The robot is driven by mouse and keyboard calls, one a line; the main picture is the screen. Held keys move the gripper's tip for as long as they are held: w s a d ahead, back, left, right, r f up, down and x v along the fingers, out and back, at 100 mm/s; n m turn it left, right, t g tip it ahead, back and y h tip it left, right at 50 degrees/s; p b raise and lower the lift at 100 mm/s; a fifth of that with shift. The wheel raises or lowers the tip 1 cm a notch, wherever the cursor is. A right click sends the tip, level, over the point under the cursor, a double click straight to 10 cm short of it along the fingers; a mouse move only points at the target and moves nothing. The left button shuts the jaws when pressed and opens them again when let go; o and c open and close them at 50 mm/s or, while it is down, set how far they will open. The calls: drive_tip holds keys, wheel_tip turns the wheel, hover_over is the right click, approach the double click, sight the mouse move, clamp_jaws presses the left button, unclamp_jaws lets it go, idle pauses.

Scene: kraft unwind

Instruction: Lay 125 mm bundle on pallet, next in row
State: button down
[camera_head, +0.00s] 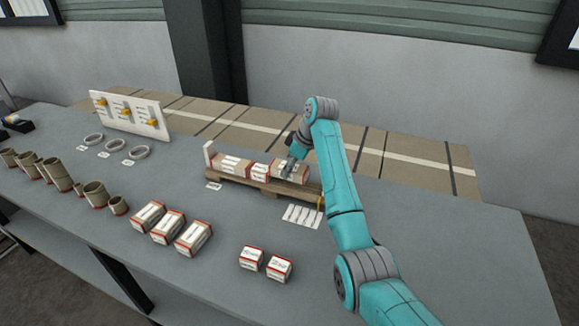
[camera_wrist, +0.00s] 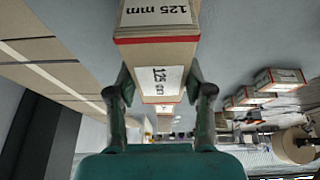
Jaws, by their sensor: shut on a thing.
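My gripper (camera_head: 292,155) is at the right part of the wooden pallet (camera_head: 257,188), its fingers around a kraft bundle (camera_head: 288,172) with red edges. In the wrist view the fingers (camera_wrist: 158,85) stand on both sides of this bundle, whose label reads 125 mm (camera_wrist: 158,14). The held bundle is in line with other bundles (camera_head: 231,165) (camera_head: 259,170) lying on the pallet, close to the nearest one. I cannot tell whether it rests on the pallet or is slightly above. A pale upright block (camera_head: 209,152) stands at the pallet's left end. My gripper partly hides the held bundle.
Three bundles (camera_head: 165,227) lie front left of the pallet and two smaller ones (camera_head: 265,263) further right. Brown tubes (camera_head: 58,174), grey rings (camera_head: 115,145) and a white board (camera_head: 130,113) are to the left. White label cards (camera_head: 301,215) lie before the pallet. The table's right side is clear.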

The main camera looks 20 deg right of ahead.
sight(290, 175)
drive_tip(key=f, duration=0.3)
drive_tip(key=shift+s, duration=0.4)
drive_tip(key=shift+c, duration=1.9)
unclamp_jaws()
drive_tip(key=v, duration=0.3)
drive_tip(key=w+v, duration=0.1)
drive_tip(key=v, duration=0.5)
drive_tip(key=shift+w+a+r, duration=0.2)
drive_tip(key=shift+r, duration=0.2)
drive_tip(key=shift+s+r, duration=0.1)
drive_tip(key=shift+r, duration=0.3)
